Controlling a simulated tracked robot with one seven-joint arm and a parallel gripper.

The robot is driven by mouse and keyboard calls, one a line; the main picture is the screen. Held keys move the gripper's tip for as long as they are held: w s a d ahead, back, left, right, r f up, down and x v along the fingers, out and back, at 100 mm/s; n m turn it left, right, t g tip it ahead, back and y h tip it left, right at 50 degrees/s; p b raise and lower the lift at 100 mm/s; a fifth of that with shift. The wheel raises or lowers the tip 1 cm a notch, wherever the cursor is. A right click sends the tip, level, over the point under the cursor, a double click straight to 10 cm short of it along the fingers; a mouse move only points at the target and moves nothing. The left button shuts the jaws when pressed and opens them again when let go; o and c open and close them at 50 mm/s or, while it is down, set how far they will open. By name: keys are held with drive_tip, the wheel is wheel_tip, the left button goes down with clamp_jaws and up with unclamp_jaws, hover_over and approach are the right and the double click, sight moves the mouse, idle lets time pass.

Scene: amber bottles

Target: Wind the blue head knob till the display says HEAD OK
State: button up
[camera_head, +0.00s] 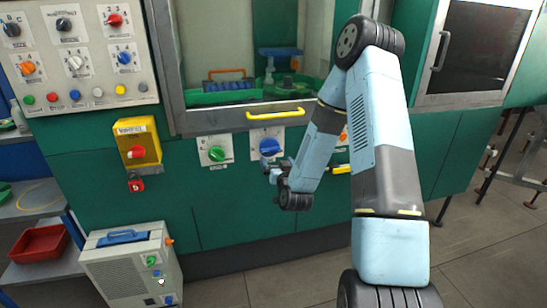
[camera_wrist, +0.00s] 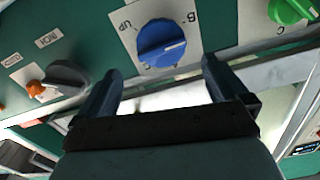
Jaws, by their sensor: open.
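A blue knob (camera_head: 270,147) sits on a white plate on the green machine front, below the window. In the wrist view the same blue knob (camera_wrist: 162,43) shows a pale pointer line, and its plate reads "UP" at one side. My gripper (camera_head: 268,166) is just in front of it; in the wrist view my gripper (camera_wrist: 161,72) has its fingers apart, one toward each side of the knob's lower edge, with nothing between them. I cannot tell whether they touch it. Another blue knob (camera_head: 124,58) is on the upper left panel. I see no readable HEAD OK display.
A green knob (camera_head: 216,153) is left of the blue one. An orange-tipped dark knob (camera_wrist: 65,80) is on the other side. A yellow handle (camera_head: 275,114) projects above. A yellow switch box (camera_head: 137,145) and a grey cabinet (camera_head: 131,265) stand left.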

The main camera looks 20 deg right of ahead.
drive_tip(key=shift+s, duration=1.4)
drive_tip(key=s+r+n+g, duration=0.1)
drive_tip(key=s+r+g, duration=0.15)
drive_tip(key=r, duration=0.35)
drive_tip(key=s+a+r+n+g, duration=0.1)
drive_tip(key=s+r+g, duration=0.1)
drive_tip(key=s+r, duration=0.3)
drive_tip(key=s+r+n+g, duration=0.1)
drive_tip(key=s+r+g, duration=0.15)
drive_tip(key=r, duration=0.45)
drive_tip(key=s+r+g, duration=0.2)
drive_tip(key=s+r, duration=0.2)
drive_tip(key=s, duration=0.8)
drive_tip(key=s+d+r+m+g, duration=0.1)
drive_tip(key=s+r+g, duration=0.2)
drive_tip(key=s, duration=1)
wheel_tip(320, 180, up, 2)
drive_tip(key=shift+s+r, duration=0.15)
drive_tip(key=shift+r, duration=0.05)
